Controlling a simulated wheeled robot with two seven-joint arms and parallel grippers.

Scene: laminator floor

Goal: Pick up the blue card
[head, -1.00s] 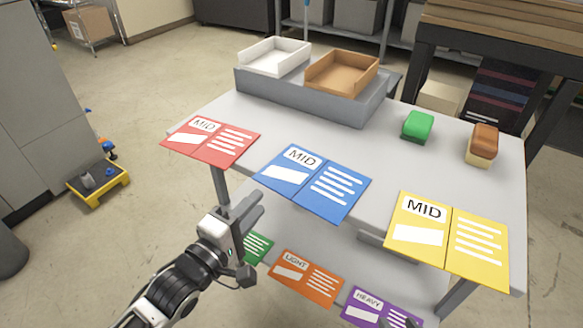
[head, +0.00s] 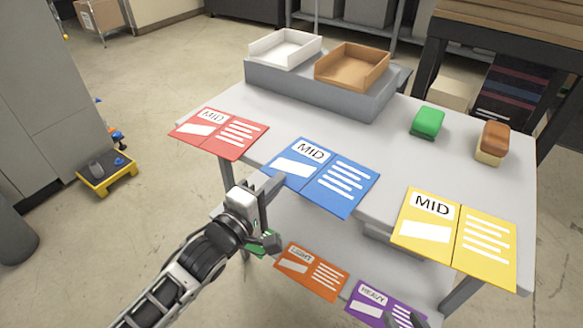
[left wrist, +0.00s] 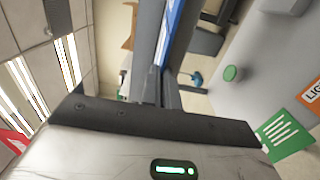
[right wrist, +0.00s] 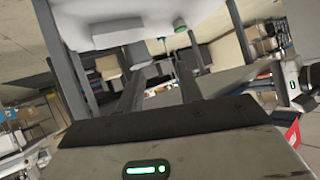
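The blue card (head: 322,180), marked MID, lies at the front edge of the table top, its near side jutting over the edge. My left gripper (head: 273,188) is at the card's left front edge. In the left wrist view the blue card (left wrist: 171,28) is a thin strip seen edge-on between the close fingers (left wrist: 160,70), which look shut on it.
A red card (head: 220,133) and a yellow card (head: 455,237) lie along the same table edge. Orange (head: 311,272), purple (head: 380,304) and green cards are on the lower shelf. White (head: 284,50) and brown trays (head: 352,68) stand at the back; green (head: 428,122) and brown blocks at the right.

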